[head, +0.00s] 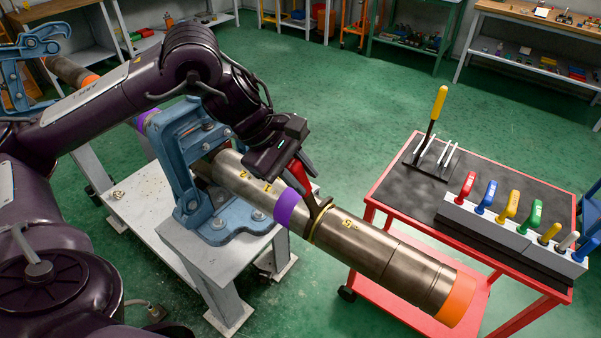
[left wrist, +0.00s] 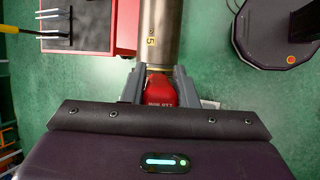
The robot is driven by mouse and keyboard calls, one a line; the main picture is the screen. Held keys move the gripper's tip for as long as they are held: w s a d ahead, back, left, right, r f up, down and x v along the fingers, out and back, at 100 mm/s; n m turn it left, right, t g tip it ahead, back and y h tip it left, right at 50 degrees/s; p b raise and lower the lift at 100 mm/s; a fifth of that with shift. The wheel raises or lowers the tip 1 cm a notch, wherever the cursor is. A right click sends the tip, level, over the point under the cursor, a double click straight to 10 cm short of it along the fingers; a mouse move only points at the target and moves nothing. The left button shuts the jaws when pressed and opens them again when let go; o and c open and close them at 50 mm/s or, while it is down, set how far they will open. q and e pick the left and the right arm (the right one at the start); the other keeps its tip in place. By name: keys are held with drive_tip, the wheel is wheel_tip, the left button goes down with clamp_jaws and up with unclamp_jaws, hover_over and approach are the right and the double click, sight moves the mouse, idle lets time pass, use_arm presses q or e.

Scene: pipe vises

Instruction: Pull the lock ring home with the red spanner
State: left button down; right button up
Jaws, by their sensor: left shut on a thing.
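My left gripper (head: 296,166) is above the pipe and shut on the red spanner (head: 301,174). In the left wrist view the spanner's red handle (left wrist: 160,89) sits between the two grey fingers. The spanner's dark metal hook (head: 318,205) reaches down to the pipe (head: 375,251), beside a thin brassy ring (head: 313,236) that looks like the lock ring. I cannot tell whether the hook is seated in it. A purple band (head: 287,208) lies just left of it. My right gripper is not in view.
A blue vise (head: 181,165) on a grey stand holds the pipe. The pipe's orange end (head: 457,299) sticks out toward a red cart (head: 385,195). The cart carries a rack (head: 490,226) of several coloured handles and a slotted stand with a yellow-handled tool (head: 438,103). Green floor is open behind.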

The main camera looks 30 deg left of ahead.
use_arm(q)
drive_tip(key=shift+f+b, duration=0.2)
drive_tip(key=shift+b, duration=0.1)
idle(0.7)
idle(0.3)
drive_tip(key=shift+w+r+p, duration=0.3)
drive_tip(key=shift+p, duration=0.3)
drive_tip(key=w+p, duration=0.1)
drive_tip(key=p, duration=0.1)
drive_tip(key=w+g+p, duration=0.1)
drive_tip(key=w+p, duration=0.1)
drive_tip(key=p, duration=0.1)
drive_tip(key=shift+d+r, duration=0.15)
drive_tip(key=shift+r, duration=0.25)
drive_tip(key=shift+w+g+p, duration=0.2)
drive_tip(key=shift+g+p, duration=0.1)
drive_tip(key=shift+p, duration=0.15)
drive_tip(key=shift+w+f, duration=0.1)
